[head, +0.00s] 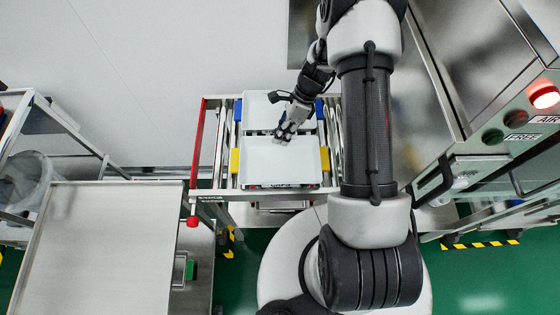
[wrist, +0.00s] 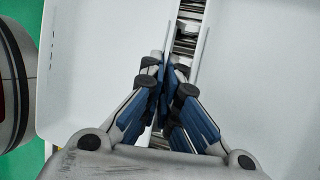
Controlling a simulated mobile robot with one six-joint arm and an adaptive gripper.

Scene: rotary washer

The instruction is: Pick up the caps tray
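Two white trays lie one behind the other on a metal rack. The front tray (head: 282,163) has yellow blocks at its sides and a small dark label on its near edge, too small to read surely. The rear tray (head: 258,107) has blue blocks at its sides. My gripper (head: 283,135) is at the far wall of the front tray. In the wrist view, the fingers (wrist: 166,66) are closed together on the thin wall of the left-hand tray (wrist: 100,60), which is the front one. The right-hand tray (wrist: 262,80) is close beside. The exact contact is partly hidden by the fingers.
A red bar (head: 197,150) runs along the rack's left side. A bare steel table (head: 100,240) stands at the left front. A steel machine (head: 480,80) with a lit red lamp (head: 544,97) stands at the right. Metal rollers (wrist: 188,28) show in the narrow gap between the trays.

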